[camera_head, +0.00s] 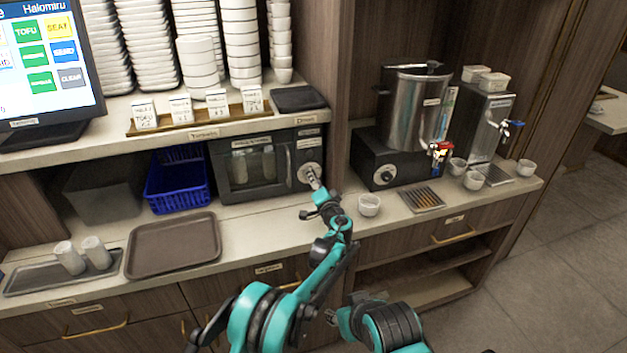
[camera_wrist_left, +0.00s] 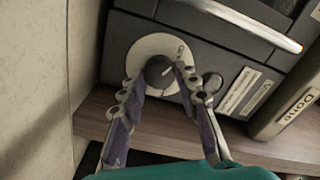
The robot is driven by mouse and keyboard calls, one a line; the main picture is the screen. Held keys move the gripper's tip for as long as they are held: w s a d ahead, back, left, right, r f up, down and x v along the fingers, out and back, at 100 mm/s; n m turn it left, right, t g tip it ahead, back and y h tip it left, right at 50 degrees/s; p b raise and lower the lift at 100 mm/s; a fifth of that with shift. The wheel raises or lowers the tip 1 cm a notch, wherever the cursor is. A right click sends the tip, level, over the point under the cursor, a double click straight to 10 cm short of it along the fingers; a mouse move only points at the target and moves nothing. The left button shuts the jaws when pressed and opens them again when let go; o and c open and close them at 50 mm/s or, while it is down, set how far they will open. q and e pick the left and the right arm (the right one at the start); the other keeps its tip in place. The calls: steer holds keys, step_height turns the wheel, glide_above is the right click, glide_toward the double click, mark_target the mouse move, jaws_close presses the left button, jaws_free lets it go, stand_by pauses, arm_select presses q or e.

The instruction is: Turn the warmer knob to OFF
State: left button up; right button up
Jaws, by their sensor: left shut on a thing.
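The warmer (camera_head: 236,178) is a dark box with a glass door and handle, set under the counter shelf. Its knob (camera_wrist_left: 158,72) is small, dark and round on a pale round dial plate (camera_wrist_left: 150,48), which bears small lettering I cannot fully read. My left gripper (camera_head: 314,184) reaches up to the dial at the warmer's right end. In the left wrist view, its two fingers are on either side of the knob, shut on it. The pointer direction is not clear.
A black-based steel urn (camera_head: 414,100) stands right of the warmer, with a white cup (camera_head: 369,205) in front. A blue basket (camera_head: 178,183) is left of the warmer. A brown tray (camera_head: 150,262) lies on the counter. The counter just before the warmer is clear.

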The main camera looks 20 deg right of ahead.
arm_select(q)
steer(key=o, duration=1.1)
steer(key=shift+o, duration=0.2)
steer(key=s, duration=0.7)
steer(key=shift+s+d, duration=0.15)
steer(key=shift+s, duration=0.15)
